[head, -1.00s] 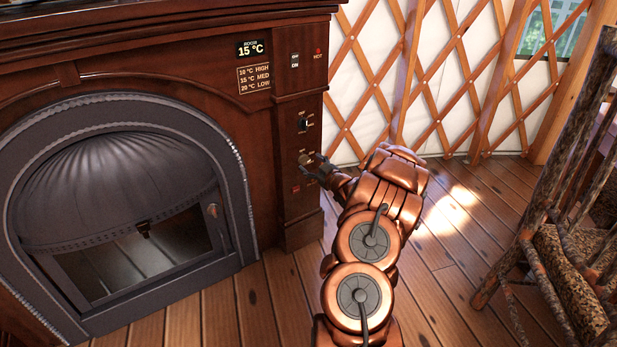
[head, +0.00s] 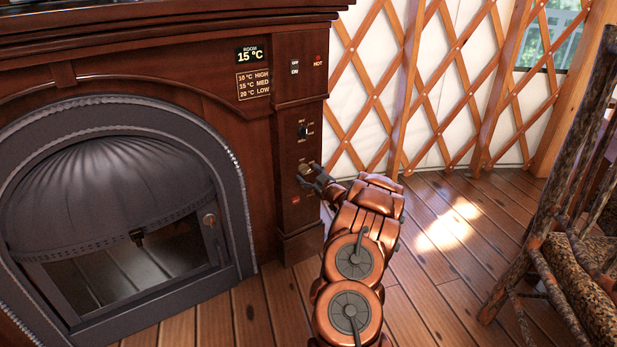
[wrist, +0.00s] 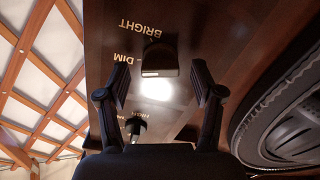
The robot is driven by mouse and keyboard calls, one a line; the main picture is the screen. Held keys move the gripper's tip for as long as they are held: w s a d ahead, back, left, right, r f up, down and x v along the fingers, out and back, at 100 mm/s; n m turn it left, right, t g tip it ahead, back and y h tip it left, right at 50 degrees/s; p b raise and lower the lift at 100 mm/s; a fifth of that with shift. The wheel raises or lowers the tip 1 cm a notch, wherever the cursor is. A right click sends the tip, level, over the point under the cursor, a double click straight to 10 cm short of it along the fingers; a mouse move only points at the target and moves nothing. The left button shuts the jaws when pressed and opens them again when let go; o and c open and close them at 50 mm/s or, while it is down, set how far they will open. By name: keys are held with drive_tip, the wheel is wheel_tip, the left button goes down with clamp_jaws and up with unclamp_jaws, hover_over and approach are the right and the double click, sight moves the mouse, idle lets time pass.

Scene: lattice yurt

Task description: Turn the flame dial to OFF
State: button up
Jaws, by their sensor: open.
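The flame dial (wrist: 160,60) is a dark knob on the wooden control panel, with upside-down BRIGHT and DIM labels beside it in the wrist view. A bright light patch lies just below it there. My gripper (wrist: 160,82) is open, with one finger on each side of the knob's line. The fingers look apart from the knob. In the head view my gripper (head: 313,174) is at the lower part of the panel and largely hides the dial. The dial's OFF mark cannot be made out.
A second dial (head: 303,131) sits above on the panel; it also shows in the wrist view (wrist: 135,126) near a HIGH label. Higher are an ON switch (head: 295,67) and a red HOT light (head: 318,60). The fireplace (head: 110,190) is left, a rustic chair (head: 570,240) right.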

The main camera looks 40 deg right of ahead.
drive_tip(key=shift+w, duration=0.25)
drive_tip(key=c, duration=1.1)
drive_tip(key=shift+c, duration=0.2)
